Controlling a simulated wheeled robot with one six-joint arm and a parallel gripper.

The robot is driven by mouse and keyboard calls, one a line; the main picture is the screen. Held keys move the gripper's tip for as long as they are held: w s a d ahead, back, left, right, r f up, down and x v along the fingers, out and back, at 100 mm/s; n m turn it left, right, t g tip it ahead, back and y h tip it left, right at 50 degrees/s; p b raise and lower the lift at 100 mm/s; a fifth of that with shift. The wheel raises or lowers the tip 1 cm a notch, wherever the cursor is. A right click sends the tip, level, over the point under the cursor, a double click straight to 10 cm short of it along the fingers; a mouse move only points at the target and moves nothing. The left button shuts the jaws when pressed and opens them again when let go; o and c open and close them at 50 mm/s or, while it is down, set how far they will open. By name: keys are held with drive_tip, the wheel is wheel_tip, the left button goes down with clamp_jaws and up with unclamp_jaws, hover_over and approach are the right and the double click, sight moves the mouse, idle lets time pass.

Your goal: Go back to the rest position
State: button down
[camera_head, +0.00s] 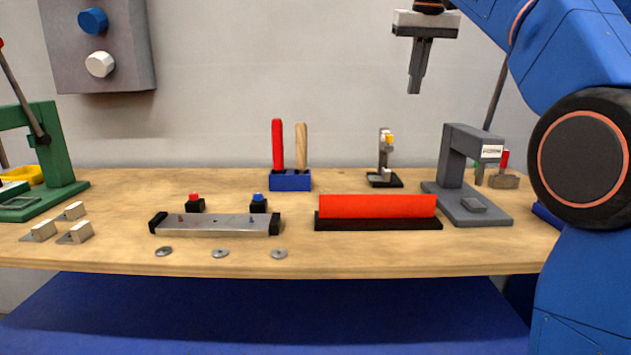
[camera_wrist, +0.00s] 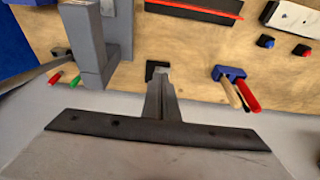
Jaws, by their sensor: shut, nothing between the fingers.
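My gripper (camera_head: 415,86) hangs in the air above the back right part of the workbench (camera_head: 300,262) in the head view. Its fingers point down, are shut and hold nothing. In the wrist view the closed fingers (camera_wrist: 161,80) show at the middle, with the bench beyond them. The gripper is well above the small black-based stand (camera_head: 384,180) and apart from every object on the bench.
A grey press (camera_head: 456,165) stands below right of my gripper, and a green press (camera_head: 48,150) stands far left. A red bar (camera_head: 377,206), a metal plate (camera_head: 216,226) and a blue tool holder (camera_head: 290,181) are on the bench. A grey box (camera_head: 98,60) hangs on the wall.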

drive_tip(key=s+d+f, duration=0.2)
drive_tip(key=s+f, duration=1)
drive_tip(key=f, duration=0.3)
drive_tip(key=s+d+f+t, duration=0.1)
drive_tip(key=s+d+f, duration=0.1)
drive_tip(key=s+f, duration=1)
drive_tip(key=s+d+f, duration=0.2)
drive_tip(key=s+f, duration=1)
drive_tip(key=f, duration=0.6)
drive_tip(key=shift+s, duration=0.25)
